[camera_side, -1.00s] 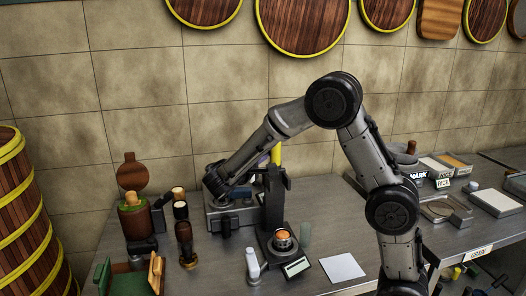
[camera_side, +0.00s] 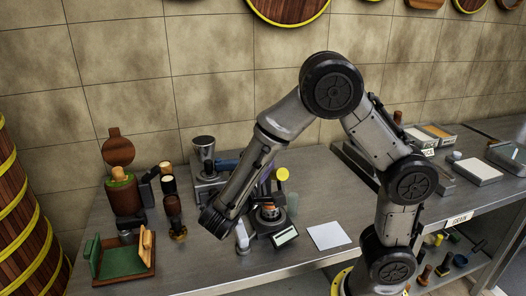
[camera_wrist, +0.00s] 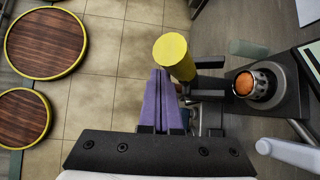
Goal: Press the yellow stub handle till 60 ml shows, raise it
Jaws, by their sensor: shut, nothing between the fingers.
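The yellow stub handle (camera_side: 282,174) sits on the dark press above the dispenser stand. In the wrist view the handle (camera_wrist: 172,52) is a short yellow cylinder with its round end towards the camera. My gripper (camera_wrist: 159,75) has its purple fingers shut and empty, next to the handle's lower left in that view; I cannot tell whether they touch it. In the side view the gripper is mostly hidden behind my forearm. An orange-topped cup (camera_wrist: 252,83) stands on the dark scale base. The display (camera_side: 285,235) shows no readable figure.
A white bottle (camera_side: 242,236) stands left of the scale, and a white sheet (camera_side: 328,236) lies right of it. A grinder (camera_side: 206,160) is behind. A green-lined tray (camera_side: 122,258) and wooden-handled tools (camera_side: 174,215) are at left.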

